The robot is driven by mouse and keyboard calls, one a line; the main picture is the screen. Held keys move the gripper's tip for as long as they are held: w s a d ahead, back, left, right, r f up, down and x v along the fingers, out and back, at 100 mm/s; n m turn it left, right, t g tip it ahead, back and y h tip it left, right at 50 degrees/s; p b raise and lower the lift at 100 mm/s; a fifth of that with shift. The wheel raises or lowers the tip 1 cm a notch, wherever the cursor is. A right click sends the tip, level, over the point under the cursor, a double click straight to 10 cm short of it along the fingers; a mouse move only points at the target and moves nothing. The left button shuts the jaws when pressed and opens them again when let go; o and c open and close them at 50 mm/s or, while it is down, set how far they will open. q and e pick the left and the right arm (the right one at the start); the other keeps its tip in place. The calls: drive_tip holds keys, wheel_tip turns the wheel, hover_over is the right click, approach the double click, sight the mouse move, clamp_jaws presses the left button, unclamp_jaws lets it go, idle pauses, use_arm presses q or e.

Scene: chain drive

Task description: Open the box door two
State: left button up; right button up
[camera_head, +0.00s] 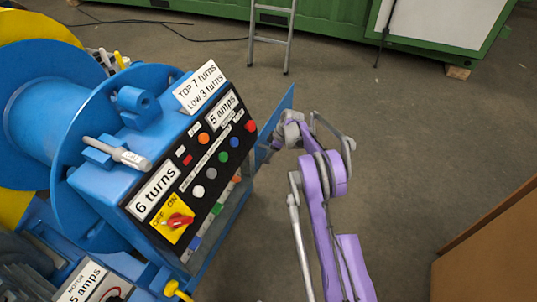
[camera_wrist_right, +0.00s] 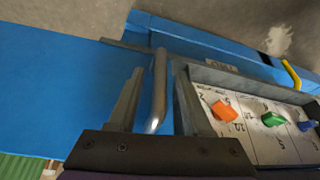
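The blue box door (camera_head: 281,112) stands out from the right side of the blue control box (camera_head: 110,185) and appears swung open. In the right wrist view the door (camera_wrist_right: 60,85) is a wide blue panel with a bent metal handle (camera_wrist_right: 158,95). My right gripper (camera_head: 278,138) is at the door and partly hides it. In the wrist view its fingers (camera_wrist_right: 158,68) are apart, one on each side of the handle, with small gaps showing. I cannot tell whether either finger touches it. My left gripper is not in view.
Orange, green and blue knobs (camera_wrist_right: 272,118) sit on a white panel right of the fingers. The box front has buttons and a red switch (camera_head: 180,221). A ladder (camera_head: 270,40) stands behind. A brown panel (camera_head: 495,255) is at lower right. The floor between is clear.

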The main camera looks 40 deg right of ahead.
drive_tip(key=p+v, duration=0.2)
drive_tip(key=v, duration=0.8)
drive_tip(key=shift+s+r, duration=0.15)
drive_tip(key=shift+r, duration=0.2)
drive_tip(key=shift+d, duration=0.15)
